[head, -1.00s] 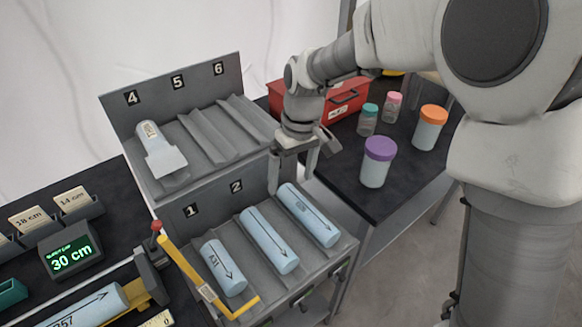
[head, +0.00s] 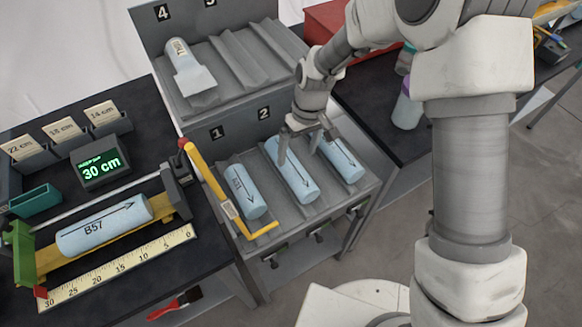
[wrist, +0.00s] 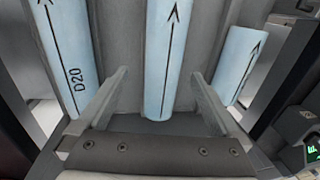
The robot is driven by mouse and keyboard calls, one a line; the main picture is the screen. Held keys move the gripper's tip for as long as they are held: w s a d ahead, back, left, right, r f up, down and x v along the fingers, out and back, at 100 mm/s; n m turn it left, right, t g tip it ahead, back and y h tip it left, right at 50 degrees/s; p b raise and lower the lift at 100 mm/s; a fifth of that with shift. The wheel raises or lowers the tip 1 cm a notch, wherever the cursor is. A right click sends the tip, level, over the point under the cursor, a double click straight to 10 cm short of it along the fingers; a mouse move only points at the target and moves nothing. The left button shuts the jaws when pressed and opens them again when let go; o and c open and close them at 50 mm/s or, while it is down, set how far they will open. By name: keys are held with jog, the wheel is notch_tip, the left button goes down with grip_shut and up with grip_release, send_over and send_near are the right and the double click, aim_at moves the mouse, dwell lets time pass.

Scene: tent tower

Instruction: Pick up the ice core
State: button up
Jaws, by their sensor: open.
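Three pale blue ice cores with black arrows lie in the sloped lower rack: a left core (head: 245,190) in the slot marked 1, a middle core (head: 296,182) and a right core (head: 346,168). My gripper (head: 299,150) is open and empty over the middle core, partly covering it. In the wrist view the middle core (wrist: 165,60) lies between the two spread fingers; contact cannot be told. A core marked D20 (wrist: 68,60) is to its left there, another core (wrist: 241,62) to its right. A fourth core, B57 (head: 105,225), lies in a measuring cradle.
A yellow bar with a red knob (head: 207,178) stands beside the left core. A display (head: 101,167) reads 30 cm. A ruler (head: 120,265) lies before the cradle. Jars stand on the right-hand table.

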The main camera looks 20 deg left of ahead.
aim_at(293, 162)
jog(key=shift+s+a+f, duration=0.15)
jog(key=shift+a+f, duration=0.05)
jog(key=shift+f, duration=0.65)
jog(key=shift+s+a+f, duration=0.1)
jog(key=shift+a+f, duration=0.1)
jog(key=shift+f, duration=0.7)
jog(key=shift+s+a+f, duration=0.15)
jog(key=shift+a+f, duration=0.05)
jog(key=shift+f, duration=0.65)
jog(key=shift+r, duration=0.1)
grip_shut()
